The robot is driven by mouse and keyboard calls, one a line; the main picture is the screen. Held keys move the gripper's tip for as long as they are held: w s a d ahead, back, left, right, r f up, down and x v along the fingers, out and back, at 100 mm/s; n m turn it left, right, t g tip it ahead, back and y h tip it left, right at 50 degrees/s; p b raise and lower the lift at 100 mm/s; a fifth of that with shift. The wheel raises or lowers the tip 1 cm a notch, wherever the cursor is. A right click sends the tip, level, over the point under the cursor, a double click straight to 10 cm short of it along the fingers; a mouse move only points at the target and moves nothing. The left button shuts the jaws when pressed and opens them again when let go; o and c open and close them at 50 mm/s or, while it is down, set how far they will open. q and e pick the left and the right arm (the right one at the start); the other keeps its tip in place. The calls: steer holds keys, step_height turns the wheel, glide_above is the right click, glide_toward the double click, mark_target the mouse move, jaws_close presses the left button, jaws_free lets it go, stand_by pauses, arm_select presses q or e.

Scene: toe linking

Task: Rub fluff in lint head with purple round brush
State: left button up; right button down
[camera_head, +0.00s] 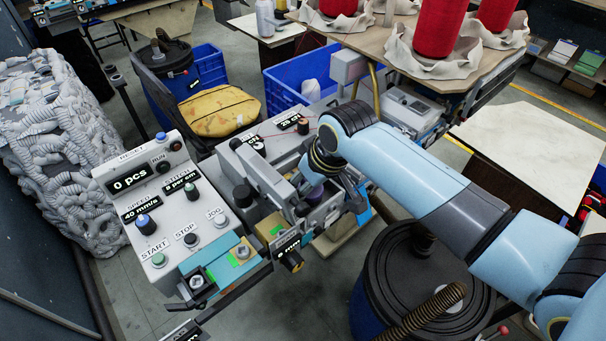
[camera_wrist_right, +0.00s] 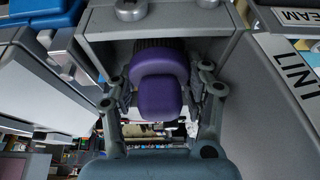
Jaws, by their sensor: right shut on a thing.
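The purple round brush (camera_wrist_right: 157,98) sits between the two fingers of my right gripper (camera_wrist_right: 160,105), which is shut on it. The brush's dark bristle end points into a grey housing with a dark opening, the lint head (camera_wrist_right: 215,48), in the right wrist view. Whether the bristles touch anything inside is hidden. No fluff can be made out. My left gripper is not in view.
A control panel (camera_head: 165,205) with knobs and buttons stands left of the housing. A plate reading LINT (camera_wrist_right: 303,85) is at the right in the wrist view. A dark-lidded drum (camera_head: 420,270) stands below my right arm. A blue crate (camera_head: 290,85) is behind.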

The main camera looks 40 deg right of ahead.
steer(key=shift+s, duration=0.65)
steer(key=shift+w+r, duration=0.15)
steer(key=shift+r, duration=2.95)
